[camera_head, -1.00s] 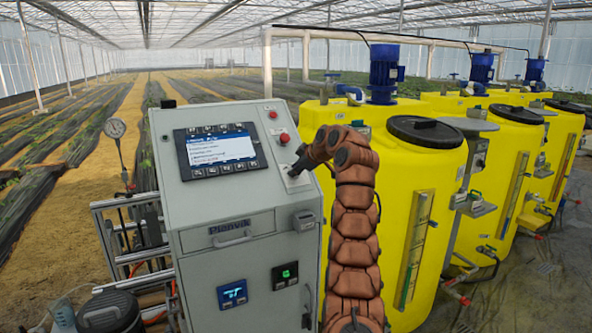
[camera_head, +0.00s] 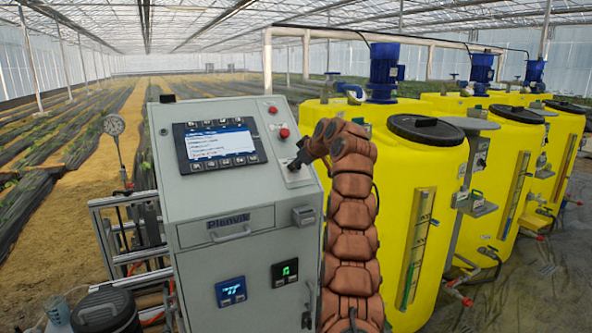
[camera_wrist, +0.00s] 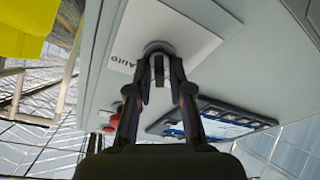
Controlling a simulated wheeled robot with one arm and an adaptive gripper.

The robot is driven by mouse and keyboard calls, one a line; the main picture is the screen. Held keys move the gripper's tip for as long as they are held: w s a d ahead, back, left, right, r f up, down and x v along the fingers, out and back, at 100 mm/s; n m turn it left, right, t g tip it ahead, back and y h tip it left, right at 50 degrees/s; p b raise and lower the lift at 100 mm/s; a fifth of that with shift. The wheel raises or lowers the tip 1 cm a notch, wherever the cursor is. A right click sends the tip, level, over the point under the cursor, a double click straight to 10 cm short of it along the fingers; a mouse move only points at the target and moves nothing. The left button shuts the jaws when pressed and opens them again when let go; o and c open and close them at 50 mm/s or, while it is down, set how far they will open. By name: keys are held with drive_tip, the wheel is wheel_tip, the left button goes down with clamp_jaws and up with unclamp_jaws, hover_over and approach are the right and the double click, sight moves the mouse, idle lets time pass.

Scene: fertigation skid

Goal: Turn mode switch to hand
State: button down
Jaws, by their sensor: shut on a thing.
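The mode switch is a round dark knob (camera_wrist: 158,48) on a pale label plate (camera_wrist: 190,32) in the wrist view. The word "Auto", seen upside down, is printed beside the knob. My gripper (camera_wrist: 159,75) has one finger on each side of the knob's grip and is shut on it. In the head view my gripper (camera_head: 296,164) is at the right of the grey cabinet's sloping panel. There it mostly hides the switch, and the knob's exact angle cannot be told.
The grey control cabinet (camera_head: 190,205) has a lit screen (camera_head: 215,146) left of the switch. A red button (camera_head: 284,133) and a smaller red part (camera_head: 272,110) sit just above it. Yellow tanks (camera_head: 440,180) stand close on the right of my arm.

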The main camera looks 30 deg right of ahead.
drive_tip(key=shift+m+b, duration=0.5)
drive_tip(key=shift+m, duration=0.6)
drive_tip(key=shift+m+h, duration=0.5)
drive_tip(key=shift+m, duration=0.5)
drive_tip(key=shift+d+r+m, duration=0.1)
drive_tip(key=shift+m, duration=0.4)
drive_tip(key=shift+d+m+h, duration=0.1)
drive_tip(key=shift+m+h, duration=0.2)
drive_tip(key=shift+m, duration=0.4)
drive_tip(key=c, duration=1.3)
unclamp_jaws()
drive_tip(key=shift+o, duration=0.2)
